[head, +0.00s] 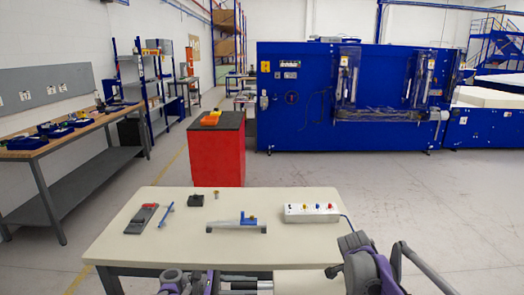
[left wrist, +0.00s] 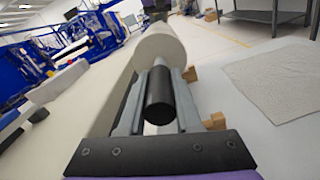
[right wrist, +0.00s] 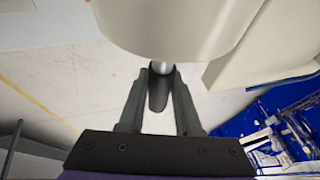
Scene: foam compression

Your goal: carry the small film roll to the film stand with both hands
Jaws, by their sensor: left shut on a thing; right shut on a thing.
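The small film roll (left wrist: 160,42) is a thick cream cylinder with a dark core end (left wrist: 158,95) sticking out of it. My left gripper (left wrist: 160,75) is shut on that core end in the left wrist view. In the right wrist view the cream roll (right wrist: 180,25) fills the top, and my right gripper (right wrist: 160,75) is shut on the core at its other end. In the head view the roll (head: 305,283) shows at the bottom edge, between my left gripper (head: 262,284) and my right gripper (head: 334,270). I cannot clearly pick out the film stand.
A pale table (head: 170,240) stands just ahead, with a power strip (head: 312,212), a blue-and-grey tool (head: 237,223) and small items. Behind it are a red cabinet (head: 217,155) and a large blue machine (head: 315,95). A workbench (head: 80,130) stands left. Floor at right is open.

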